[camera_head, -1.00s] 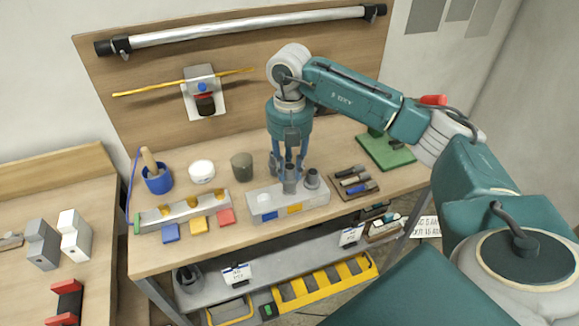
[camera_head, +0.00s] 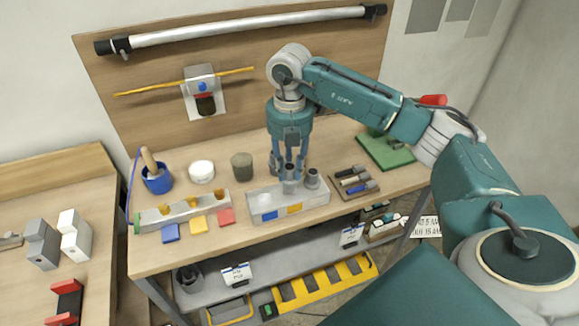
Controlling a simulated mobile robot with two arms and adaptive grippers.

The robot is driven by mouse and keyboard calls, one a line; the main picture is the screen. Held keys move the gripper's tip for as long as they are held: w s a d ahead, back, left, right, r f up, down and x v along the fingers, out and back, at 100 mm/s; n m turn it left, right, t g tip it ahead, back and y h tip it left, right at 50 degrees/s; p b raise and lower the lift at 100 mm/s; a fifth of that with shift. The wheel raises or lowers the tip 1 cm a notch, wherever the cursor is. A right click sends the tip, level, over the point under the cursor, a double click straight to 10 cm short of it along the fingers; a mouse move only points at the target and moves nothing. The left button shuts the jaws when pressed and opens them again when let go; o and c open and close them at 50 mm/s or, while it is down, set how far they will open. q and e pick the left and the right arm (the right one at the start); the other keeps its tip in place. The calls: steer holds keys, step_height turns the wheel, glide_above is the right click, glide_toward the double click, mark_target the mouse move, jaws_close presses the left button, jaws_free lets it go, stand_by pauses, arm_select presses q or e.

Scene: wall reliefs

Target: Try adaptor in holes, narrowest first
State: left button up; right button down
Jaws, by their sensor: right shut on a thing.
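My right gripper (camera_head: 289,168) points straight down over the grey block (camera_head: 322,198) at the middle front of the bench. Its fingers are shut on a grey cylindrical adaptor (camera_head: 289,186), which is at the top of the block. I cannot tell whether the adaptor sits in a hole or only touches the top. A second grey cylindrical piece (camera_head: 312,179) stands on the block just right of it. The block's front has a blue patch and a yellow patch. A long pale block with hollows (camera_head: 183,213) lies to the left. My left gripper is out of view.
Blue, yellow and red tags (camera_head: 198,227) lie before the long block. Behind stand a blue cup (camera_head: 157,181), a white round tub (camera_head: 202,171) and a dark cup (camera_head: 242,166). A tool tray (camera_head: 344,193) and a green board (camera_head: 385,153) are to the right.

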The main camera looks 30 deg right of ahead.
mark_target(289, 178)
steer(key=shift+f+b, duration=1.35)
steer(key=shift+f, duration=0.65)
steer(key=c, duration=1.4)
jaws_free()
steer(key=shift+o, duration=0.2)
steer(key=shift+r, duration=0.1)
step_height(289, 178, up, 12)
steer(key=shift+f, duration=0.1)
